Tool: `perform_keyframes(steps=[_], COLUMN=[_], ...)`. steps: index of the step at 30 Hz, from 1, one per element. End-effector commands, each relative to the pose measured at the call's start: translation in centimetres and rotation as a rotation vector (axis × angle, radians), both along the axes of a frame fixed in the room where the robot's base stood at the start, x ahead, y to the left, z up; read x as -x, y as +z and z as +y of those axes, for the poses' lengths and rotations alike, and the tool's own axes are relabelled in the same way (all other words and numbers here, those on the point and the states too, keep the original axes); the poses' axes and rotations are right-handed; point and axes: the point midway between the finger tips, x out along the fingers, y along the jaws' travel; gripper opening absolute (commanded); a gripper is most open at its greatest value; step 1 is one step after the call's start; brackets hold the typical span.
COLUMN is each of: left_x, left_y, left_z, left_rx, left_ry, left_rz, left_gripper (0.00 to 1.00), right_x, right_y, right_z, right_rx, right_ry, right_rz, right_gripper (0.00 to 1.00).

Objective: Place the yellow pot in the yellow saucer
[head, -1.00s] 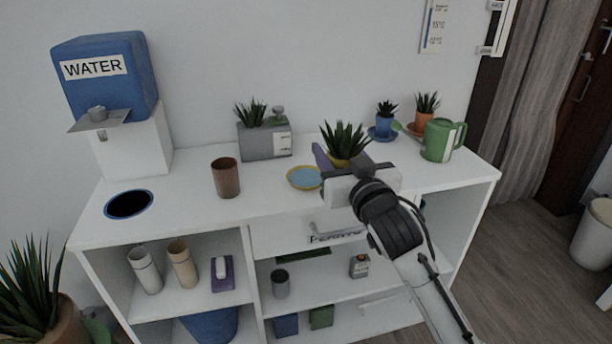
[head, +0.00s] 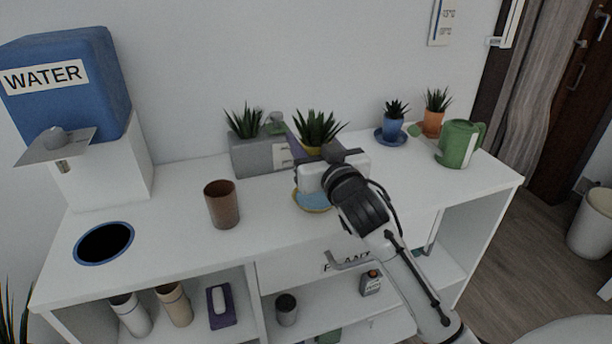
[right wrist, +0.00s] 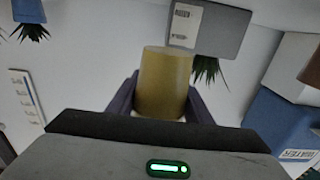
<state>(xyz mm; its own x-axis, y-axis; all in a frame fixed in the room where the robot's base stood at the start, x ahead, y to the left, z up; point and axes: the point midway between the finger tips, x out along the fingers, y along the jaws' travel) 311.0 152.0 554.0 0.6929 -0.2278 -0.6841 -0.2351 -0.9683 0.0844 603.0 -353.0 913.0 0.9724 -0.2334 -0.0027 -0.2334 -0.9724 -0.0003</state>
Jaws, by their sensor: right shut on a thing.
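The yellow pot (right wrist: 165,82) is held between the fingers of my right gripper (right wrist: 160,100) in the right wrist view. The yellow saucer (head: 312,205), with a blue inside, sits on the desk top just below and in front of the gripper. The gripper hides its back part. The pot looks to be above the saucer's back side, apart from it; the exact gap is hidden. My left gripper is not in view.
A grey planter box (head: 255,156) stands close behind the pot. A brown cup (head: 222,205) stands left of the saucer. A blue pot (head: 394,124), an orange pot (head: 432,122) and a green watering can (head: 459,144) stand at the right. A water dispenser (head: 75,85) stands far left.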

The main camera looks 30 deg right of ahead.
Motion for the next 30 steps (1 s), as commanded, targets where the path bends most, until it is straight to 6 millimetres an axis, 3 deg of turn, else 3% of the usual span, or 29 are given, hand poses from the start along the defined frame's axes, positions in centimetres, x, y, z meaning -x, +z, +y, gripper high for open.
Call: perform_keyframes(steps=[1,5,14,27,28,30], left_x=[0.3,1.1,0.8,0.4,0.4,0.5], left_y=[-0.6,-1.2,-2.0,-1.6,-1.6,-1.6], left_z=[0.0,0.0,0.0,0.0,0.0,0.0], left_rx=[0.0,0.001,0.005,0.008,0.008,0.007], left_ry=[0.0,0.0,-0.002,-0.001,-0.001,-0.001], left_rz=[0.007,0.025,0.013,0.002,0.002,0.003], left_gripper=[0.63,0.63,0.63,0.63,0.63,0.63], right_x=[0.0,0.0,0.0,0.0,0.0,0.0], right_y=[-1.1,-2.1,-6.6,-7.2,-7.2,-7.2], right_z=[0.0,0.0,0.0,0.0,0.0,0.0], right_rx=[0.0,0.001,0.0,0.001,0.001,0.001], right_ry=[0.0,0.001,0.001,0.001,0.001,0.001], right_rz=[0.0,-0.003,-0.002,-0.004,-0.002,-0.002], right_gripper=[0.17,0.17,0.17,0.17,0.49,0.61])
